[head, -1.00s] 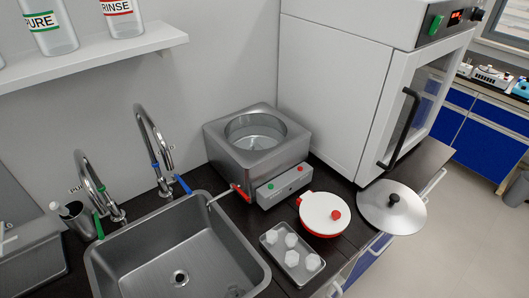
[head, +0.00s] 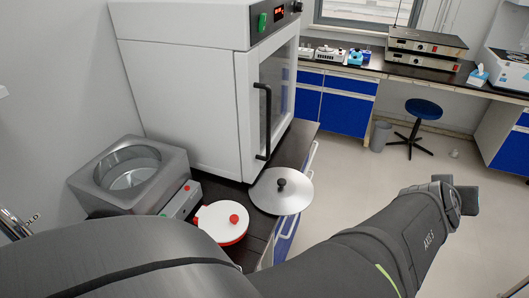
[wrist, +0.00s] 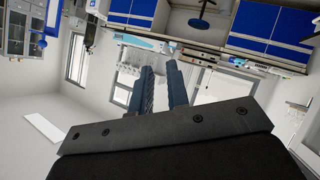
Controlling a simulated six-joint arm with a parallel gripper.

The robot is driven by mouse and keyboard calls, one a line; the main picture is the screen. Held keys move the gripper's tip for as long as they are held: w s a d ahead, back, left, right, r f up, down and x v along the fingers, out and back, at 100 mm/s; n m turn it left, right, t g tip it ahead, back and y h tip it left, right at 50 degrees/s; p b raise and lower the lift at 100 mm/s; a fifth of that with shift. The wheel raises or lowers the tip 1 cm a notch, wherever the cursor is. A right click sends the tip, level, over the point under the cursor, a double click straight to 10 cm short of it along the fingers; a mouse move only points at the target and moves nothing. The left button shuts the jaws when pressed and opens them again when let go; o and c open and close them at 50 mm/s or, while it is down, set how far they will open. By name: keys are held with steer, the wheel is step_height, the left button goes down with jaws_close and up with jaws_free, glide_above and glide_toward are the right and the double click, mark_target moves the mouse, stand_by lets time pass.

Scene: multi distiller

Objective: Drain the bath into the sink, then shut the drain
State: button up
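The bath (head: 150,195) is a grey metal box with a round open well at the left of the head view. Clear liquid (head: 133,176) shows inside the well. Its control box (head: 182,200), with a red and a green button, is partly covered by my arm. The sink and the drain valve are not visible now. My gripper (wrist: 159,68) shows in the wrist view with its two blue fingers apart and nothing between them. It points away from the bath, towards the open room.
A white oven (head: 185,95) stands behind. Open floor, a blue stool (head: 423,109) and blue cabinets (head: 344,102) are right.

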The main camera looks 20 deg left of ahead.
steer(key=w+a+n+t+y, duration=0.3)
steer(key=w+a+n+y, duration=0.3)
steer(key=a, duration=0.5)
steer(key=s+a+f+n+g+y, duration=0.1)
steer(key=a+f+n+y, duration=0.15)
steer(key=a, duration=0.65)
steer(key=s+a+f+n+g+y, duration=0.1)
steer(key=s+a+f+y, duration=0.2)
steer(key=a, duration=0.6)
steer(key=s+a+f+n+g+y, duration=0.2)
steer(key=s+a+g+y, duration=0.1)
steer(key=s+a, duration=0.3)
steer(key=s+a+f+n+g+y, duration=0.1)
steer(key=s+a+f+g+y, duration=0.2)
steer(key=a, duration=0.5)
steer(key=s+a+f+n+g+y, duration=0.1)
steer(key=s+a+n+g, duration=0.15)
steer(key=s, duration=0.55)
steer(key=s+a+n+g+y, duration=0.15)
steer(key=s+a+g, duration=0.25)
steer(key=s, duration=0.4)
steer(key=shift+m, duration=0.25)
steer(key=x, duration=1.7)
steer(key=shift+s+f, duration=0.1)
steer(key=shift+f, duration=0.15)
steer(key=shift+c, duration=0.2)
jaws_close()
